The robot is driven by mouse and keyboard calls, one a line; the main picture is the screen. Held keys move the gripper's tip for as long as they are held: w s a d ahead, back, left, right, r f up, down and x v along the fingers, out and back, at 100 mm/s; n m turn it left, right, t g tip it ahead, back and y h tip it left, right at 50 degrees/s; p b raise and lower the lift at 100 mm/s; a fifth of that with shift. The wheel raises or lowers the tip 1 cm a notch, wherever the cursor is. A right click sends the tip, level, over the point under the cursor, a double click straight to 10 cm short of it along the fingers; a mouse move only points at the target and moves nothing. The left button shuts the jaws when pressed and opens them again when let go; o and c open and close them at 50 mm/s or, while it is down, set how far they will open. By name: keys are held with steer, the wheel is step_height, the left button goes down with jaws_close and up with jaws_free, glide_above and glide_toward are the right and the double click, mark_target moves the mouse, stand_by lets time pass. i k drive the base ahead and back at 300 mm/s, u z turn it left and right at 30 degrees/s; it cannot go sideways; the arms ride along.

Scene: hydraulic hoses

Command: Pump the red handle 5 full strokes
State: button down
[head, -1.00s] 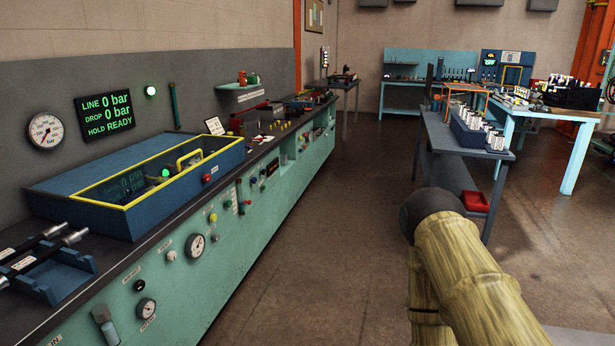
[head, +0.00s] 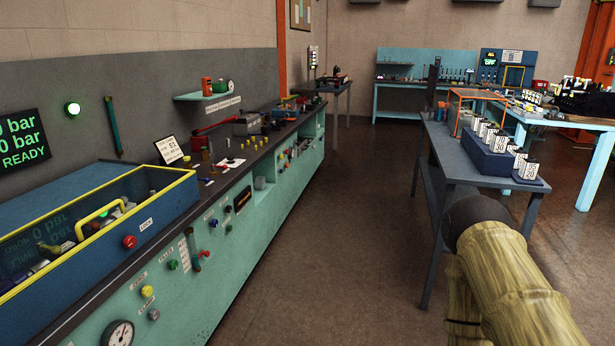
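A red handle (head: 210,127) shows on the bench top, beyond the blue test box. It is a long red bar, lying low and nearly level beside a grey block (head: 246,124). At this distance I cannot tell how it joins the block. My arm shows at the lower right, away from the bench, and nothing touches the handle. My gripper is not in view.
The green bench (head: 228,215) runs along the left. The blue box with a yellow rim (head: 165,194) stands nearer on it. A grey table (head: 456,165) with labelled blocks stands at right. The floor (head: 330,230) between is clear.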

mark_target(215, 125)
steer(key=u, duration=0.25)
steer(key=i, duration=1.7)
steer(key=u, duration=0.45)
steer(key=i, duration=1.7)
steer(key=u, duration=0.1)
